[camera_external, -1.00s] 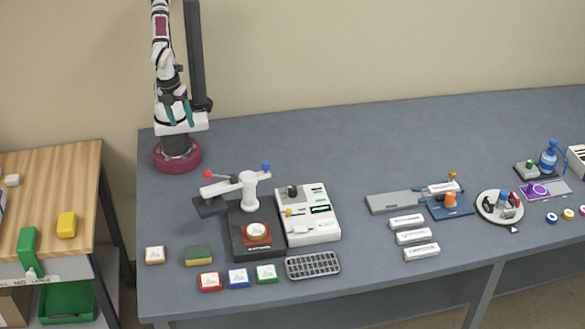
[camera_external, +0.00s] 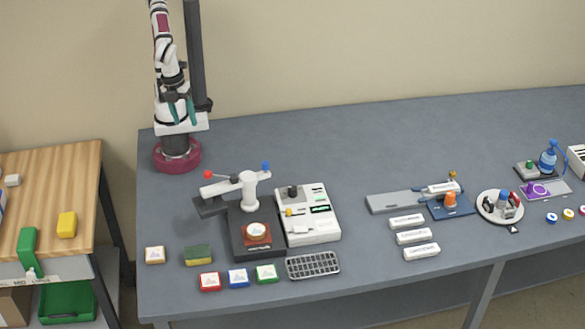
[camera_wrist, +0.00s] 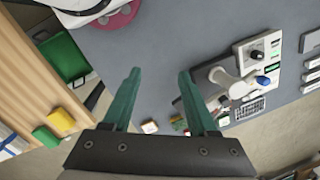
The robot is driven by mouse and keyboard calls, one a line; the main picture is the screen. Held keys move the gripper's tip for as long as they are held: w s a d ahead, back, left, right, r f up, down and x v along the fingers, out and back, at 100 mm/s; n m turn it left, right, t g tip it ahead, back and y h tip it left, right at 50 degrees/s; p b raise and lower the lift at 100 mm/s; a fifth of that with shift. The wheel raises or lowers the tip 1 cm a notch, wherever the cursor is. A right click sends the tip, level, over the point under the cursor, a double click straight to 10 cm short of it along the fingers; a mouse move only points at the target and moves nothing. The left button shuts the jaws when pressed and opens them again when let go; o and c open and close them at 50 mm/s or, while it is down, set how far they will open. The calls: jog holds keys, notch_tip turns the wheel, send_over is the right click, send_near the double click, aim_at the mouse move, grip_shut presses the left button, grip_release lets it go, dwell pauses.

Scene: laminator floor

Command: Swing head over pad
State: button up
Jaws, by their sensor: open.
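The press has a white swing head (camera_external: 228,186) on a round post, with a red ball knob (camera_external: 208,175) at its left end and a blue ball knob (camera_external: 266,167) at its right. The head points left, with a dark plate (camera_external: 210,207) at that end, beside the pad and not over it. The reddish-brown pad (camera_external: 258,240) sits on the dark base and bears a pale round piece (camera_external: 256,229). In the wrist view my gripper (camera_wrist: 158,75) shows teal fingers apart; the right finger partly hides the press.
A white control panel (camera_external: 318,230) stands right of the press. Several coloured blocks, a sponge (camera_external: 198,255) and a dark grid tray (camera_external: 313,265) lie in front. A wooden side table (camera_external: 70,175) is at left. The bench between my base and the press is clear.

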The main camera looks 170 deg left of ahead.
jog(key=w+a+r+h, duration=0.1)
jog(key=w+a+r, duration=0.5)
jog(key=w+a, duration=0.35)
send_near(265, 162)
jog(key=shift+m+h, duration=0.3)
jog(key=f, duration=0.7)
jog(key=shift+s+a+f, duration=0.1)
jog(key=shift+a+f, duration=0.15)
jog(key=shift+f, duration=0.55)
grip_shut()
